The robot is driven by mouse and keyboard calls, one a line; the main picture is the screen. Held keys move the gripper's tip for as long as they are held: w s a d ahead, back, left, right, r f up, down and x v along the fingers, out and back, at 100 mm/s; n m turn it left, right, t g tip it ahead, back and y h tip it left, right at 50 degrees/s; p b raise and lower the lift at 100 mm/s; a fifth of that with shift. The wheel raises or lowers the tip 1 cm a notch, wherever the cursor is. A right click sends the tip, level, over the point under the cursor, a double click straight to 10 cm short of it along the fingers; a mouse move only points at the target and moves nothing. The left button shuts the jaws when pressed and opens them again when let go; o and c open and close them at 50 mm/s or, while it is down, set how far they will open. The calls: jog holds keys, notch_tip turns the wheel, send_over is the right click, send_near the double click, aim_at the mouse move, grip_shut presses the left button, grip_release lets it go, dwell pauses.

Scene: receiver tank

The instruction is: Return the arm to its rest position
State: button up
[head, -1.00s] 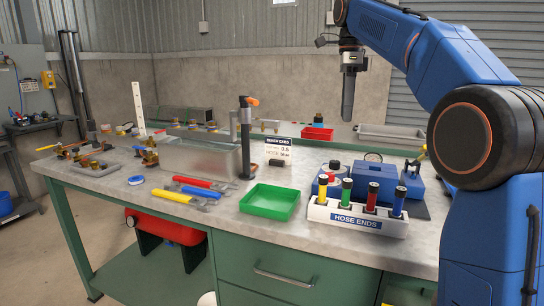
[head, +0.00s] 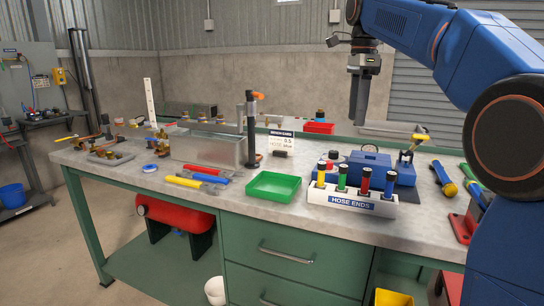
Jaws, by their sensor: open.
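My blue arm reaches in from the right of the head view, raised above the bench. My gripper (head: 360,98) points down from its end, in the air over the back right part of the bench. It is open, and nothing shows between its fingers. It is seen nearly edge-on, so the gap is hard to make out. It is well above the bench top and touches nothing.
Below the gripper stand a white hose ends rack (head: 350,200) with several coloured handles, a blue box (head: 366,170) and a green tray (head: 273,186). A metal tank (head: 207,148) is left of centre.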

jog(key=s+d+f+n+t, duration=0.2)
jog(key=s+f+n, duration=0.7)
jog(key=s+f, duration=0.8)
jog(key=s+d+f+n+t, duration=0.2)
jog(key=s+d+f+n, duration=0.2)
jog(key=s+f+n, duration=0.5)
jog(key=s+f, duration=0.8)
jog(key=shift+s+n+t, duration=0.15)
jog(key=shift+n+t, duration=0.15)
jog(key=shift+t, duration=0.1)
